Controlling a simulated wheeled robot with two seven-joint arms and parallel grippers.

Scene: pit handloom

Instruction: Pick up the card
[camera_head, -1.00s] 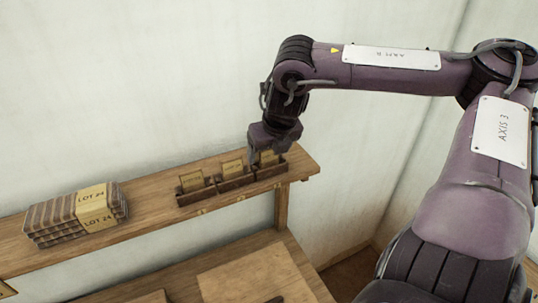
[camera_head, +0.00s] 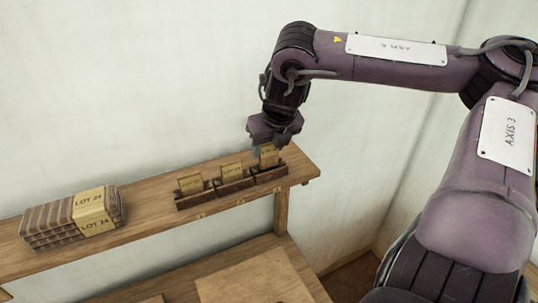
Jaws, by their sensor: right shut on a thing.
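Three small tan cards stand at the wooden card holder (camera_head: 232,188) on the shelf. The left card (camera_head: 190,184) and the middle card (camera_head: 231,171) stand in their compartments. The right card (camera_head: 268,157) is held by my right gripper (camera_head: 269,148), which is shut on its upper part. This card stands higher than the other two, above the right compartment; whether its lower edge is clear of the compartment I cannot tell. My left gripper is not in view.
A wooden shelf (camera_head: 155,211) runs along the pale wall. A stack of striped bundles with a LOT 24 band (camera_head: 72,217) lies at its left. Below is a wooden table with a lighter board (camera_head: 255,279). The shelf between stack and holder is clear.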

